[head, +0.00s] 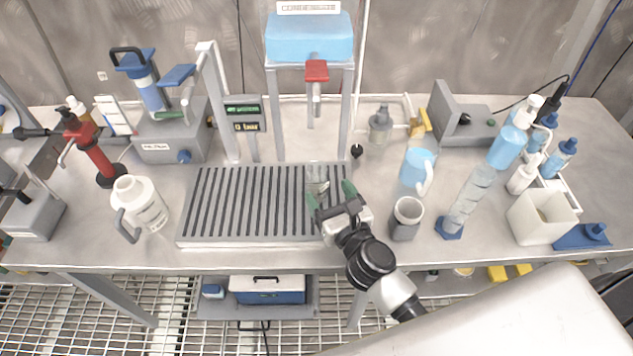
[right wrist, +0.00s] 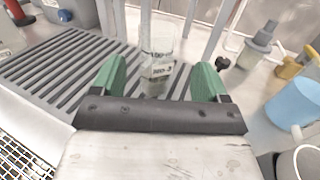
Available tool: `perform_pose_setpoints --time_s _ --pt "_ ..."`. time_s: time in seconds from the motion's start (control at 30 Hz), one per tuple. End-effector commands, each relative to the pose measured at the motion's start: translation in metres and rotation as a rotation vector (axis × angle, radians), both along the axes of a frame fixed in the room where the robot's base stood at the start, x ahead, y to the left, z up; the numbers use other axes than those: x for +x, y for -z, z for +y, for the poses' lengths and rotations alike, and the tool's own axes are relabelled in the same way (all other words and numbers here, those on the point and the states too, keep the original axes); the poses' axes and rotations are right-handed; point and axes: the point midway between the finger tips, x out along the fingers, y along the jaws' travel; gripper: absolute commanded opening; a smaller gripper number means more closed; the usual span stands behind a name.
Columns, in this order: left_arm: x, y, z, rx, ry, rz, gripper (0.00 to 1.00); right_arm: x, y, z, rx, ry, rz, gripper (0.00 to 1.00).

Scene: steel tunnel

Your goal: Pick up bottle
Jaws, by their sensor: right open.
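A clear, see-through bottle-like container (head: 316,178) with a small printed label stands upright on the slotted grey drip tray (head: 215,200), near its right end. In the right wrist view the clear container (right wrist: 158,58) shows just ahead of my fingers, roughly centred between them. My right gripper (head: 331,194) is open, with green fingertips spread apart; it also shows in the right wrist view (right wrist: 160,78). Nothing is held in it. Whether a finger touches the container I cannot tell. My left gripper is not in view.
A blue dispenser tank (head: 309,38) with a red-handled tap stands behind the tray. A grey cup (head: 406,218), blue mug (head: 417,171) and tall clear cylinder (head: 470,198) stand right. A white jug (head: 140,203) and red pump (head: 93,150) stand left.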

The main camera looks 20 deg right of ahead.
Motion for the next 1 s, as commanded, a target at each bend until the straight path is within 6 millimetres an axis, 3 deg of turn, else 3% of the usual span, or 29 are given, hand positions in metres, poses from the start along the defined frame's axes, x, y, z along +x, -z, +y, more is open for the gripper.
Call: perform_pose_setpoints --time_s 0.53,0.87,1.0 --pt "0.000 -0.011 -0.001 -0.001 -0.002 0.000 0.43 0.064 -0.004 0.011 -0.003 -0.001 -0.002 0.75" --pt "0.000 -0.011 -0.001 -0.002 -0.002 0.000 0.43 0.073 -0.003 0.012 -0.004 -0.002 0.000 0.75" --pt "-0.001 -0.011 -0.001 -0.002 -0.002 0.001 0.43 0.073 -0.003 0.012 -0.004 -0.002 -0.001 0.56"
